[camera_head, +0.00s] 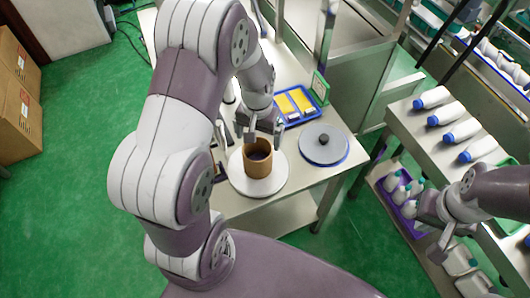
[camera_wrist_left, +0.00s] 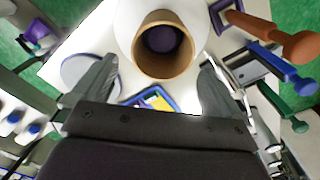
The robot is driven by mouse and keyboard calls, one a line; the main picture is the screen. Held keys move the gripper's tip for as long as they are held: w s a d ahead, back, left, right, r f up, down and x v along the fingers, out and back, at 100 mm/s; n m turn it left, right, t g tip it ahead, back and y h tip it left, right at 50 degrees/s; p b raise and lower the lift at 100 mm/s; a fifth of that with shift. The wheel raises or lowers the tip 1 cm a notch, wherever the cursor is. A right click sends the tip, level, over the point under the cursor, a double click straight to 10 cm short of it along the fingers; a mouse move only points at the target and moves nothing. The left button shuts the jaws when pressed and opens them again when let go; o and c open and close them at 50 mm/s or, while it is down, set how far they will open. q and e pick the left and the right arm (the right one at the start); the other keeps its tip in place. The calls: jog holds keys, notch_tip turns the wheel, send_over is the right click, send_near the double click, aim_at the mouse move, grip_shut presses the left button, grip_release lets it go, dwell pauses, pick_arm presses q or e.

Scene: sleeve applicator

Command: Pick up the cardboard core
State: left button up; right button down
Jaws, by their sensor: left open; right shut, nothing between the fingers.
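The cardboard core (camera_head: 257,162) is a short brown tube standing upright on a round white disc (camera_head: 240,178) on the table. My left gripper (camera_head: 263,138) is just above and behind it in the head view. In the left wrist view the core (camera_wrist_left: 165,62) shows its open end and a dark purple thing inside. The left gripper's two fingers (camera_wrist_left: 157,85) are spread on either side, near the core, with no contact that I can make out. My right gripper (camera_head: 438,250) is at the right, away from the core, over the bottle rack; its fingers are small there.
A grey round lid with a dark knob (camera_head: 323,144) lies right of the core. A blue tray (camera_head: 296,105) with yellow pieces is behind it. Tools with orange, blue and green handles (camera_wrist_left: 285,75) lie beside the core. White bottles (camera_head: 447,116) lie on the right bench.

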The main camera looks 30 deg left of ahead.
aim_at(258, 159)
pick_arm(q)
notch_tip(258, 159, down, 8)
jog(key=shift+s+a+f+p, duration=0.15)
jog(key=shift+f+p, duration=0.1)
jog(key=shift+p, duration=0.55)
jog(key=shift+f, duration=0.35)
jog(key=c, duration=0.7)
